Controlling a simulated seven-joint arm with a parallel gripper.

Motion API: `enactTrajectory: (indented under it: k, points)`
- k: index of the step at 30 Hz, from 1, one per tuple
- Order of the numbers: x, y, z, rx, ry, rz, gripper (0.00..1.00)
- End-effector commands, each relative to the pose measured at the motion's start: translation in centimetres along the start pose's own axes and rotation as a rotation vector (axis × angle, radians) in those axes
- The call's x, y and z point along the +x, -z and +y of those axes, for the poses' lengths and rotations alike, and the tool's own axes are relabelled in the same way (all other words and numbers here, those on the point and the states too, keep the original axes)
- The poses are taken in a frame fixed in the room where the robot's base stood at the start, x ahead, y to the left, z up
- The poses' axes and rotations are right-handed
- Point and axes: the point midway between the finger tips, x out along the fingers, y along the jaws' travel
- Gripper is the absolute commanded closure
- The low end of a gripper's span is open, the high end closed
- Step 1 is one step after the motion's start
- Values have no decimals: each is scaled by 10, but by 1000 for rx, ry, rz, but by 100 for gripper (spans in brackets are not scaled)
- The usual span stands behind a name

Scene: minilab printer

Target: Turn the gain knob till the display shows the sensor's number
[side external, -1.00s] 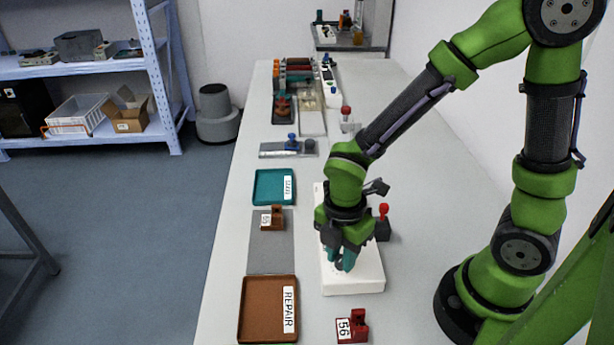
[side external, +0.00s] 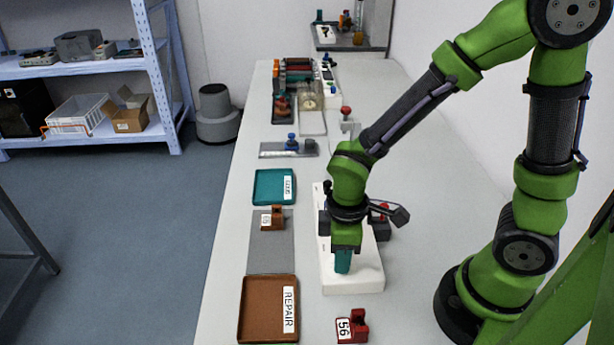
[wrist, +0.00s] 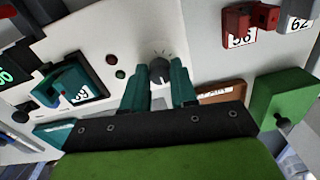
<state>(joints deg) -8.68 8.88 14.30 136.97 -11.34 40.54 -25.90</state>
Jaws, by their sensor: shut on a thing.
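My gripper (wrist: 160,80) is shut on the dark gain knob (wrist: 160,67), with one teal finger on each side of it. In the side view my gripper (side external: 342,268) points down at the white instrument box (side external: 352,283) and hides the knob. In the wrist view the display (wrist: 7,76) shows green digits that look like 56, partly cut off by the left edge. A teal sensor (wrist: 66,84) sits in a dark recess on the box. Its tilted white label (wrist: 82,93) is hard to read, perhaps 59 or 68.
A red sensor (side external: 358,322) labelled 56 stands near the front. The brown REPAIR tray (side external: 268,310) and teal tray (side external: 274,187) lie left of the box. A brown sensor (side external: 273,218) stands on a grey mat (side external: 270,255). A dark block with a red top (side external: 382,225) is beside the box.

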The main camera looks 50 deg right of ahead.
Motion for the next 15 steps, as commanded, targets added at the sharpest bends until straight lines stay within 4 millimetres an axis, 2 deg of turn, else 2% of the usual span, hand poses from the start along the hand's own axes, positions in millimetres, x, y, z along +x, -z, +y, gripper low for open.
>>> enactTrajectory:
  k: [15]
  points:
    - [-1, 0, 0, 423, 0, 14, 100]
